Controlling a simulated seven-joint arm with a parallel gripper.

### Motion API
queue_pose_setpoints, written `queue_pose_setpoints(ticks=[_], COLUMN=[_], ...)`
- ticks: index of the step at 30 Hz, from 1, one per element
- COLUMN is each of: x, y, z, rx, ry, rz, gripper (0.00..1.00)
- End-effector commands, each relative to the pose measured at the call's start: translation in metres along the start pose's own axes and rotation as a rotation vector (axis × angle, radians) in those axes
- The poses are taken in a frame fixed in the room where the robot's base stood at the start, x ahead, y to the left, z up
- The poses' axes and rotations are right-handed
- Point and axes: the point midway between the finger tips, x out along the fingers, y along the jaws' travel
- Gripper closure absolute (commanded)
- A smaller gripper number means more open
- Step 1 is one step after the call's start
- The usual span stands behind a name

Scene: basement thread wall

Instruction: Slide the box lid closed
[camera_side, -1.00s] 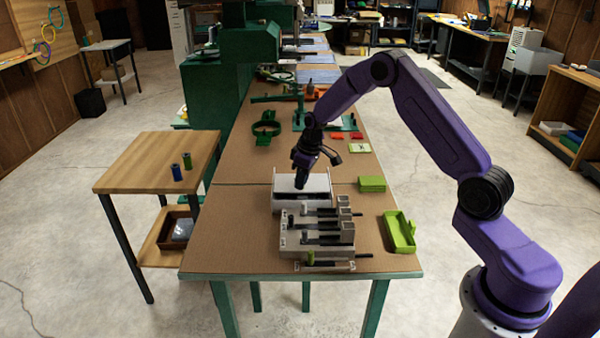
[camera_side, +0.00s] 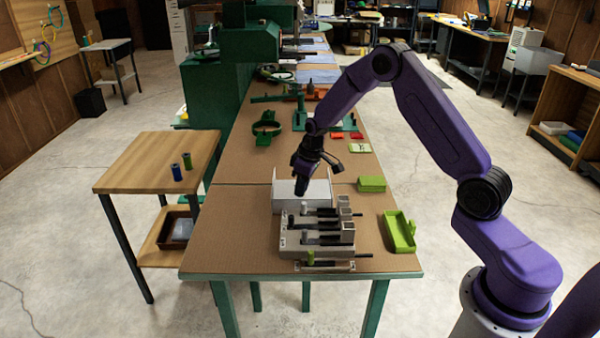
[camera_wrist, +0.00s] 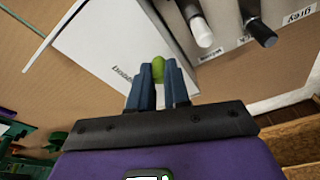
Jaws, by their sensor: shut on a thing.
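The white box (camera_side: 283,207) stands on the bench, just behind the grey block of slots. Its pale flat lid (camera_wrist: 105,45) fills the upper left of the wrist view and carries small dark lettering. A small rounded green knob (camera_wrist: 158,66) shows between my blue fingertips at the lid's near edge. My gripper (camera_wrist: 158,82) is shut on this knob. In the side view my gripper (camera_side: 300,193) points down over the box, and its dark fingers hide part of the lid. The knob is hidden there.
A lime green tray (camera_side: 399,232) and a lime green box (camera_side: 371,184) lie to the right. Bare bench (camera_side: 232,225) shows on the left.

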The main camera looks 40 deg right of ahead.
Motion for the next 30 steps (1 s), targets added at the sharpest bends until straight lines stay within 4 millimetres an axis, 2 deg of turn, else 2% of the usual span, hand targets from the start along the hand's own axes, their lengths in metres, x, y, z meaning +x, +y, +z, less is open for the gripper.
queue_pose_setpoints(ticks=[1,3,13,30], x=[0.000,0.000,-0.003,-0.056], y=[-0.003,-0.002,-0.001,-0.001], z=[0.001,0.001,-0.001,-0.011], rx=[-0.003,-0.003,-0.002,-0.002], ry=[-0.005,-0.005,-0.002,-0.001], rz=[-0.004,-0.004,-0.002,-0.002], gripper=[0.77,0.57,0.57,0.57])
